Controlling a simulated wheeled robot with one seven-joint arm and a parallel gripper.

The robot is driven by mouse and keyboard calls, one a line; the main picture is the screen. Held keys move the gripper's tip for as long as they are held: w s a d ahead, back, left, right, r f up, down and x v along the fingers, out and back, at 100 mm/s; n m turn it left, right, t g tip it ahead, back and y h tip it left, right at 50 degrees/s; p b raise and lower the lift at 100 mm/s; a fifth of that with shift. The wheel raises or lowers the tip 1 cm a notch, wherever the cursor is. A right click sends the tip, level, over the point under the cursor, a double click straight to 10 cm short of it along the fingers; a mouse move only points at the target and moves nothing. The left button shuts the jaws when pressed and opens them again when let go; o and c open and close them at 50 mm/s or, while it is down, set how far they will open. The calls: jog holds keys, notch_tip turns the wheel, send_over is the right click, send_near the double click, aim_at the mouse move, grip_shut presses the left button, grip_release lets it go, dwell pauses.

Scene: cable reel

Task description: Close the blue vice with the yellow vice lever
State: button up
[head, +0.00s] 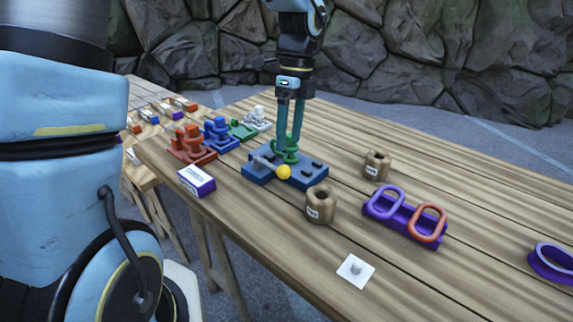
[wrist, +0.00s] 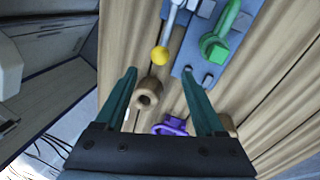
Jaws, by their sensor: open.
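The blue vice (head: 311,176) sits on the wooden table below my gripper, with a green part (head: 288,152) on top of it. Its lever is a thin metal rod (head: 265,163) ending in a yellow ball (head: 283,172) on the near side. My gripper (head: 286,142) points down over the vice, its teal fingers open and partly in front of the green part. In the wrist view the vice (wrist: 194,84) and green part (wrist: 218,45) lie to the right. The yellow ball (wrist: 159,56) shows between and beyond the fingertips, apart from both. The vice's jaw gap cannot be made out.
Wooden spools (head: 320,207) (head: 376,166) stand right of the vice. A purple holder with rings (head: 405,218) and a white plate (head: 355,271) lie further right. A purple-white box (head: 196,181) and red (head: 190,147), blue (head: 220,133) and green blocks (head: 243,131) are left.

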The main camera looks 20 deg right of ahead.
aim_at(270, 167)
jog(key=f, duration=0.5)
jog(key=s+a+f, duration=0.1)
jog(key=f, duration=0.1)
jog(key=shift+a+f+p, duration=0.1)
jog(key=shift+f+p, duration=0.2)
jog(key=shift+p, duration=0.1)
grip_shut()
dwell(1.0)
